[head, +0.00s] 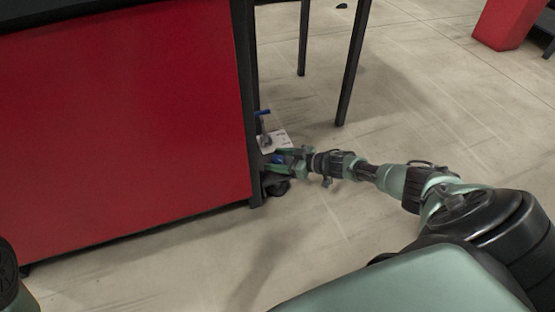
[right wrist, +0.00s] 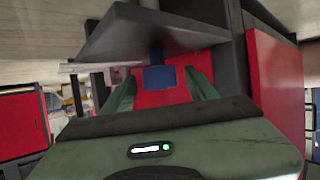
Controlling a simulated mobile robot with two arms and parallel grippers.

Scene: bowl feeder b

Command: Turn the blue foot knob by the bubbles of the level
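The blue foot knob (right wrist: 159,79) shows in the right wrist view, below a dark grey plate and in front of a red surface. My right gripper (head: 279,157) reaches low to the red cabinet's near right corner in the head view. Its two green fingers stand on either side of the knob, with red showing in the gaps, so it is open around the knob and not clamped. In the head view the fingers partly hide the knob. I cannot make out the level or its bubbles. My left gripper is not in view.
The red cabinet (head: 130,110) with dark frame fills the left. A blue-topped handle (head: 262,113) and a white plate (head: 280,139) sit just behind my gripper. Dark table legs (head: 352,65) stand behind. The floor (head: 440,110) to the right is mostly clear.

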